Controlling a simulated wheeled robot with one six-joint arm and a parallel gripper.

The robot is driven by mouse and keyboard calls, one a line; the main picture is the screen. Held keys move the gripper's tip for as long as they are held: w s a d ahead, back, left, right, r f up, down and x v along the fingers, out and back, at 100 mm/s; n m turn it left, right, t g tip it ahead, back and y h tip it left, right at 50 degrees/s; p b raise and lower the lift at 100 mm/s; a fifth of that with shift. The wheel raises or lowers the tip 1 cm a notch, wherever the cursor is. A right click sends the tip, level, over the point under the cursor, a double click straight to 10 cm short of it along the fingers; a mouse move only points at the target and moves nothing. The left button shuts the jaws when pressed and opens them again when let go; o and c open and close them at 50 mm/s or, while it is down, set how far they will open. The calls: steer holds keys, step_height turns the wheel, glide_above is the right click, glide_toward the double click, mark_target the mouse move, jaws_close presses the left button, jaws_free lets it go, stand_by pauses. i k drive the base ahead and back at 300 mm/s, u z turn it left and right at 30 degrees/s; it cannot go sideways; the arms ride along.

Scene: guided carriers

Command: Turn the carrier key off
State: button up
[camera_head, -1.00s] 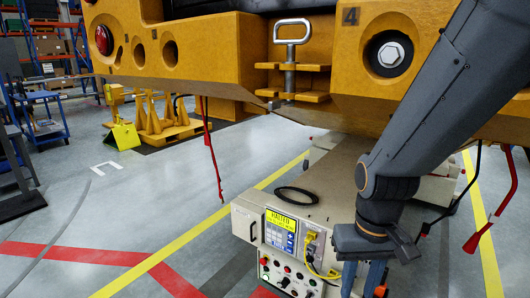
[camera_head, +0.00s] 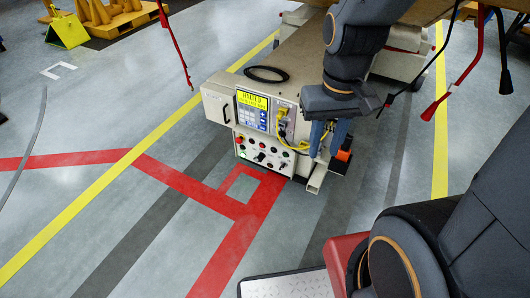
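The carrier (camera_head: 222,107) is a low beige vehicle with a control panel on its front end. Its yellow display (camera_head: 252,100) reads HALTED, above a blue keypad. A lower row holds small buttons and lamps and a dark switch handle (camera_head: 260,157); I cannot tell whether this is the key or how it is turned. My gripper (camera_head: 326,150) points down at the right of the panel, beside the yellow cables (camera_head: 287,142). Its two blue fingers look apart, with nothing visible between them.
A black cable loop (camera_head: 266,75) lies on the carrier's top. An orange block (camera_head: 344,156) sits at its front right corner. Red-handled hooks (camera_head: 445,95) hang at the right, and a red strap (camera_head: 176,45) hangs left. The marked floor before the panel is clear.

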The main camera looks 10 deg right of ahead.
mark_target(284, 164)
steer(key=u, duration=2.15)
steer(key=k, duration=1.2)
steer(key=z, duration=1.5)
steer(key=i, duration=0.5)
steer(key=z, duration=0.05)
